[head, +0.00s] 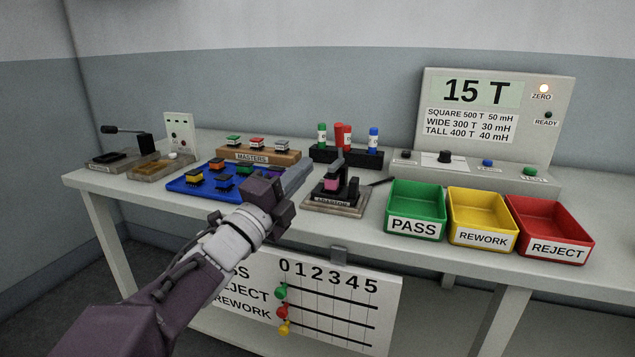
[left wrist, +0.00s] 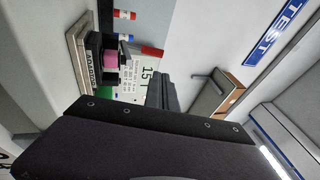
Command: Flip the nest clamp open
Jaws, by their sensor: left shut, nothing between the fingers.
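The adaptor station (head: 335,193) stands on the table at the middle, with a dark upright post, a pink block (head: 331,184) and a dark lever (head: 380,182) reaching out to the right. I cannot tell for sure which part is the nest clamp. The station (left wrist: 80,55) also shows in the left wrist view, with its pink block (left wrist: 110,59). My left gripper (head: 284,196) is shut and empty, in front and to the left of the station, apart from it in the head view. Its dark fingers (left wrist: 164,92) show in the left wrist view. My right gripper is not in view.
A blue tray (head: 178,184) of coloured connectors lies behind and left of my gripper. Green, yellow and red bins (head: 415,210) stand to the right. A left-hand fixture (head: 118,157) has a raised black lever. A test console (head: 490,175) stands behind.

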